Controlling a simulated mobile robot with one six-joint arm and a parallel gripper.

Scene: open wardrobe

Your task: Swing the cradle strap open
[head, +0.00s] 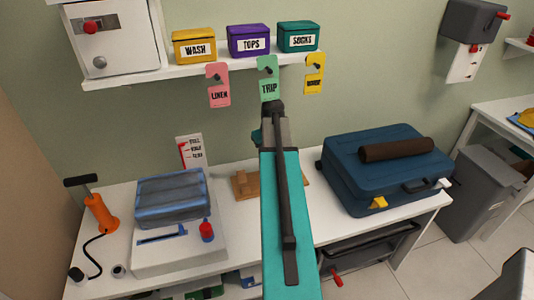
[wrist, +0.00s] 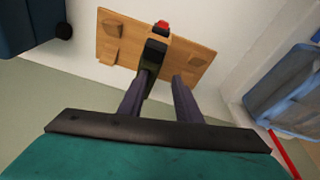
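The cradle (head: 243,187) is a wooden board with small blocks on the white table, mostly hidden behind my arm in the head view. In the wrist view its board (wrist: 193,62) lies ahead of my gripper. The cradle strap (wrist: 154,48) is a dark band with a red end, standing out from the middle of the board. My gripper (wrist: 165,78) is open, with two purple-grey fingers apart. The left finger overlaps the strap's lower part in the wrist view; I cannot tell whether they touch. Nothing shows gripped between the fingers.
A blue suitcase (head: 365,170) with a brown roll on top stands right of the cradle. Hanging tags (head: 219,85) and a shelf (head: 190,76) with boxes are above.

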